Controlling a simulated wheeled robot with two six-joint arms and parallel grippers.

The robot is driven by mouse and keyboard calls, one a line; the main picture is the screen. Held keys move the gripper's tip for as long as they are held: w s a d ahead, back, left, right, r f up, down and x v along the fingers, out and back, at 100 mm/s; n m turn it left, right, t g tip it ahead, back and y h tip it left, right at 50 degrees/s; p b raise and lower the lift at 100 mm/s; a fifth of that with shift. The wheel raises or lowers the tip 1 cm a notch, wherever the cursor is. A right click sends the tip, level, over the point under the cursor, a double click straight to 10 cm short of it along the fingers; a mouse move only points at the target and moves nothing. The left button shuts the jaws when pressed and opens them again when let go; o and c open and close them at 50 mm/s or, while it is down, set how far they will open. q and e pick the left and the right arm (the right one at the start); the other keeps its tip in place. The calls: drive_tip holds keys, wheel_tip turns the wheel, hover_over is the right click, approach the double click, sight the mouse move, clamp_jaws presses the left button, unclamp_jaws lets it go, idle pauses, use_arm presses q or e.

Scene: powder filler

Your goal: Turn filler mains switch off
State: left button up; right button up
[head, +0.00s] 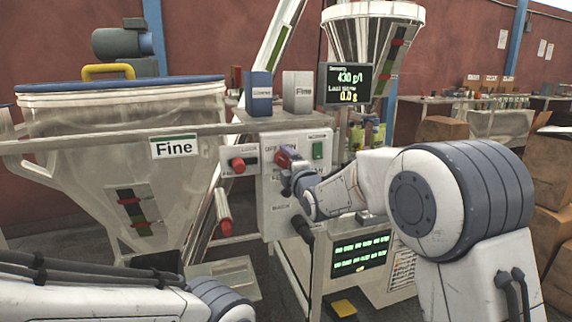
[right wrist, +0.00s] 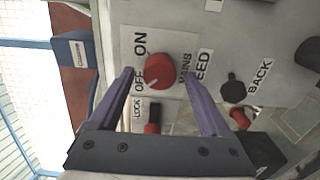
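The mains switch is a red rotary knob (head: 284,156) on the filler's grey control panel (head: 279,205). In the right wrist view the knob (right wrist: 160,70) sits on a white plate with ON and OFF lettering and the word MAINS beside it. A small pale mark shows on the knob's face toward the OFF side. My right gripper (head: 289,175) is at the panel, just in front of the knob. In the right wrist view my right gripper (right wrist: 158,76) is open, with one purple finger on each side of the knob; contact cannot be told. My left gripper is out of view.
A green button (head: 318,150) and a red lock knob (head: 238,164) flank the switch. A black knob (right wrist: 233,91) marked BACK is near the right finger in the wrist view. The large hopper (head: 110,130) stands left, the display (head: 345,84) above right.

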drive_tip(key=v, duration=1)
drive_tip(key=shift+s, duration=0.2)
